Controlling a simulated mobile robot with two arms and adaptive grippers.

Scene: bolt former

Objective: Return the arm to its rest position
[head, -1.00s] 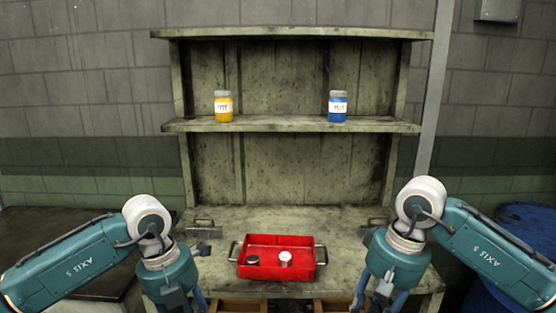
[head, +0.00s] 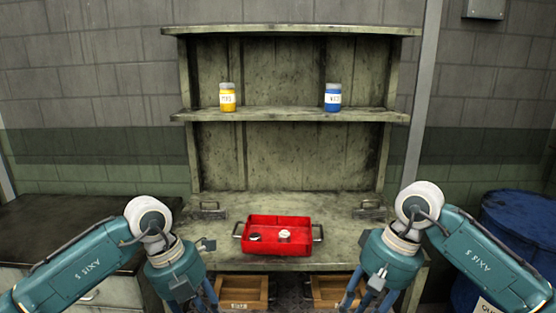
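My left gripper (head: 190,292) hangs at the lower left, in front of the workbench, with its fingers pointing down and cut off by the bottom edge of the picture. My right gripper (head: 369,290) hangs the same way at the lower right. Both arms are bent at the elbow, one on each side of the red tray (head: 279,221). I see nothing held in either gripper, but the fingertips are out of view.
The workbench (head: 335,208) has a shelf (head: 280,114) bearing a yellow jar (head: 227,98) and a blue jar (head: 333,97). Two open wooden drawers (head: 243,290) show below. A dark counter (head: 55,225) stands left, a blue barrel (head: 520,225) right.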

